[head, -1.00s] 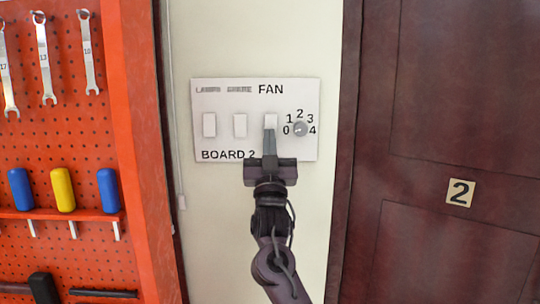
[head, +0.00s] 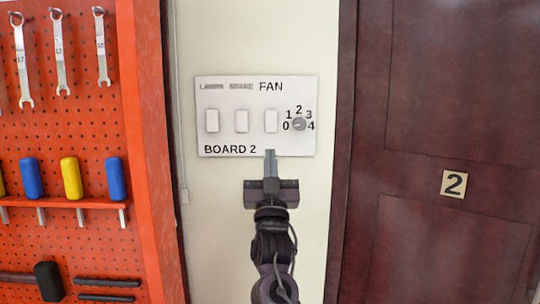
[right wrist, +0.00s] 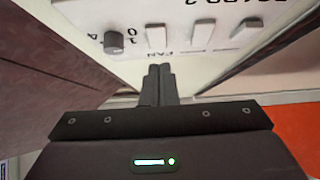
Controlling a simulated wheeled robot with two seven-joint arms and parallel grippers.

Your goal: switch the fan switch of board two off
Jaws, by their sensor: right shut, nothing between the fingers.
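Board two (head: 228,137) is a white panel on the cream wall, marked BOARD 2. It carries three white rocker switches in a row and a grey dial marked 0 to 4. The fan switch (head: 271,121) is the rightmost rocker, under the word FAN. It also shows in the right wrist view (right wrist: 156,38). I cannot tell its on or off tilt for sure. My right gripper (head: 270,152) is shut and empty, its fingertips just below the fan switch and apart from it. The right wrist view shows its closed fingers (right wrist: 160,72) near the FAN label. My left gripper is not in view.
The grey dial (head: 299,124) sits close to the right of the fan switch. The other rockers (head: 241,121) are to its left. An orange pegboard (head: 75,130) with tools stands at left. A dark red door (head: 450,110) marked 2 is at right.

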